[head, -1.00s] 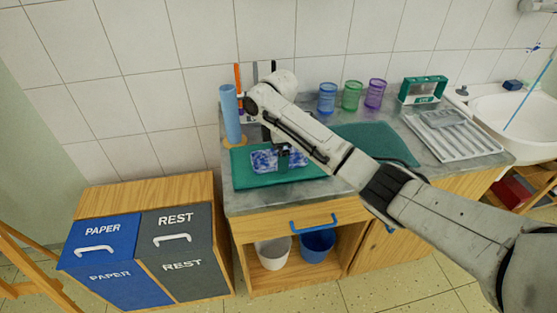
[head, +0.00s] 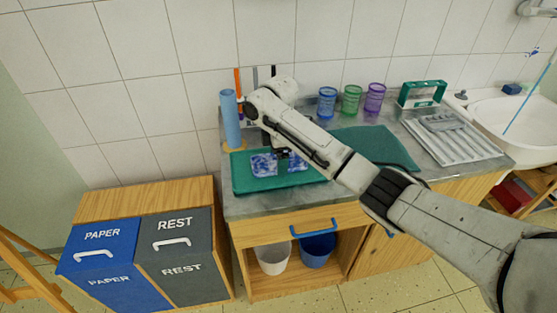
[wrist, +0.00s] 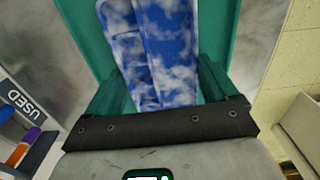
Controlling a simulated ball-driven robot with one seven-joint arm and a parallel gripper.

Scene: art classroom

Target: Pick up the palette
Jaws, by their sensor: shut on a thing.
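The palette (head: 263,165) is a flat, blue and white marbled piece over the green mat (head: 250,184) at the left end of the counter. In the wrist view the palette (wrist: 172,45) fills the upper middle, directly in front of my gripper. My gripper (head: 283,156) is shut on the palette at its near middle part. The palette is at or just above the mat; I cannot tell whether they touch. The fingertips and the gripped part are partly hidden by the arm and the palette.
Blue, green and purple cups (head: 351,101) stand at the wall. A second green mat (head: 385,146), a grey tray (head: 452,138) and a sink (head: 530,118) lie to the right. Bins (head: 180,255) stand on the floor left.

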